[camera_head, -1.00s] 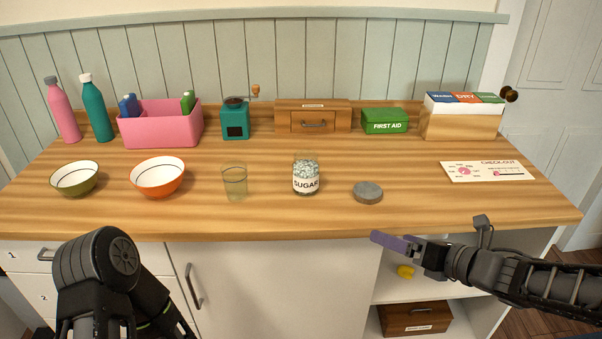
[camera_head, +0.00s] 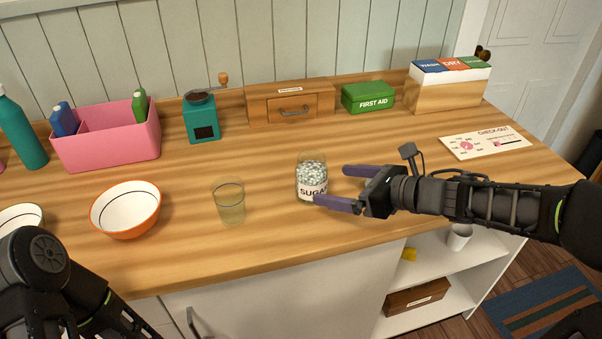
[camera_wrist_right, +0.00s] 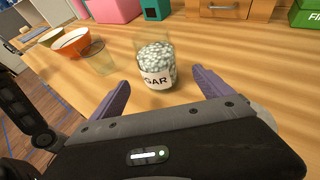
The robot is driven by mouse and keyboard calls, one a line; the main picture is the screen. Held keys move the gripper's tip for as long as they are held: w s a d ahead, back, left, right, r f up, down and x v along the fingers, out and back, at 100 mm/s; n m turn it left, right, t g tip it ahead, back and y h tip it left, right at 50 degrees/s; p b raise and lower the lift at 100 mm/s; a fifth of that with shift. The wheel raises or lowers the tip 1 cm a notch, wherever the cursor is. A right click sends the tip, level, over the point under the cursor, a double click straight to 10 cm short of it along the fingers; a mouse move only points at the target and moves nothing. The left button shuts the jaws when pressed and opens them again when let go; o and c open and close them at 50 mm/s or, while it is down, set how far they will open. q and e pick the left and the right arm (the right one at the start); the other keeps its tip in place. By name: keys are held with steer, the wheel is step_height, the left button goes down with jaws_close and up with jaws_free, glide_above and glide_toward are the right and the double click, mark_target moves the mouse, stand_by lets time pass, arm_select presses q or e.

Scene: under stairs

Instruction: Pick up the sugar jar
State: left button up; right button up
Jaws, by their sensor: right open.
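The sugar jar (camera_head: 311,178) is a clear glass jar of white lumps with a SUGAR label, upright on the wooden counter. My right gripper (camera_head: 340,187) is open and empty just to its right, with its two purple fingers pointing at it. The near finger's tip overlaps the jar's label edge in the head view; I cannot tell if they touch. In the right wrist view, the jar (camera_wrist_right: 157,65) stands ahead of the gap between the open fingers (camera_wrist_right: 165,90). My left arm shows at the lower left, but its gripper is out of view.
A drinking glass (camera_head: 229,202) and an orange bowl (camera_head: 127,210) stand left of the jar. Behind are a teal grinder (camera_head: 202,120), a wooden drawer box (camera_head: 290,103) and a green first aid box (camera_head: 368,97). A check-out card (camera_head: 486,143) lies at the right.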

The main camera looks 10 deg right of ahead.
mark_target(311, 180)
steer(key=shift+x, duration=1.4)
steer(key=x, duration=0.5)
steer(key=shift+a, duration=0.1)
steer(key=shift+c, duration=0.2)
steer(key=c, duration=1.9)
steer(key=shift+r+p, duration=0.25)
steer(key=shift+p, duration=0.05)
steer(key=shift+r+p, duration=0.95)
steer(key=shift+r, duration=3.85)
